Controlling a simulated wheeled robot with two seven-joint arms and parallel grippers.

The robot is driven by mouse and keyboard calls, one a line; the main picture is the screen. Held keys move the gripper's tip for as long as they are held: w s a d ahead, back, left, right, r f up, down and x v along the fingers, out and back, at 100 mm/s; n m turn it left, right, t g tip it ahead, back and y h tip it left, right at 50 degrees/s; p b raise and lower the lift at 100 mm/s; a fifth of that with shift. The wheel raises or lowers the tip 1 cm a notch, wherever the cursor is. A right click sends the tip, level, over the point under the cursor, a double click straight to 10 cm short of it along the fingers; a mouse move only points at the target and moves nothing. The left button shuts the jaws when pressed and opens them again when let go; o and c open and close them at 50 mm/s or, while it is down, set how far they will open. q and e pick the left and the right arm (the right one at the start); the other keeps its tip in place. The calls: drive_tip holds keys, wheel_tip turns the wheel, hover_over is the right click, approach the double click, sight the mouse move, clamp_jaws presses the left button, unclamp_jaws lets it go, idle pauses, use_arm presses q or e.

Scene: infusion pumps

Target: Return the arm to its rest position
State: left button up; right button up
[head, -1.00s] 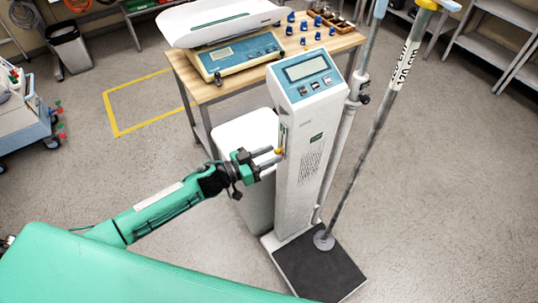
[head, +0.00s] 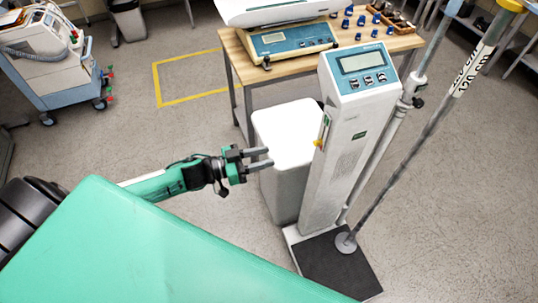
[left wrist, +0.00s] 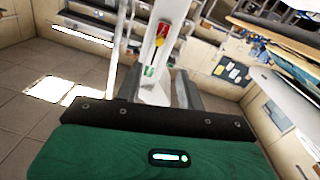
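My left gripper (head: 271,158) is open and empty, its two grey fingers apart. It points right, toward the white column scale (head: 340,165), with a clear gap to it. The green left arm (head: 150,186) reaches in from the left. A small yellow and red lever (head: 322,135) sits on the column's left side. In the left wrist view the lever (left wrist: 161,36) shows ahead on the white column, above a small green part (left wrist: 149,71). The left gripper (left wrist: 158,80) also shows there, fingers apart. My right gripper is not in view.
A white bin (head: 285,140) stands just beyond the left gripper. A wooden table (head: 400,42) with a blue-and-white scale (head: 290,40) is behind. A sloping pole (head: 420,135) stands right of the column. A cart (head: 50,60) stands far left. Floor left of the gripper is open.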

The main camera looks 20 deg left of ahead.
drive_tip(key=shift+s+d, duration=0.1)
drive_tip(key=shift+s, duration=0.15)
use_arm(q)
drive_tip(key=a+f+n+y+p, duration=0.15)
drive_tip(key=a+f+y, duration=0.35)
drive_tip(key=f, duration=0.6)
drive_tip(key=a+f+n+y+p, duration=0.1)
drive_tip(key=a+f+n+y, duration=0.3)
drive_tip(key=f, duration=0.7)
drive_tip(key=s+a+f+g+y, duration=0.1)
drive_tip(key=s+a+f+y, duration=0.2)
drive_tip(key=s+f, duration=0.45)
drive_tip(key=s+d+f+g+y+p, duration=0.15)
drive_tip(key=s+f+g, duration=0.25)
drive_tip(key=s+f, duration=0.9)
drive_tip(key=s+d+f+g+p, duration=0.1)
drive_tip(key=s+d+f+g, duration=0.2)
drive_tip(key=s, duration=0.7)
drive_tip(key=s+d+f+g, duration=0.2)
drive_tip(key=s+d+f, duration=0.2)
drive_tip(key=s, duration=0.6)
drive_tip(key=shift+s+g+p, duration=0.35)
drive_tip(key=shift+g, duration=0.05)
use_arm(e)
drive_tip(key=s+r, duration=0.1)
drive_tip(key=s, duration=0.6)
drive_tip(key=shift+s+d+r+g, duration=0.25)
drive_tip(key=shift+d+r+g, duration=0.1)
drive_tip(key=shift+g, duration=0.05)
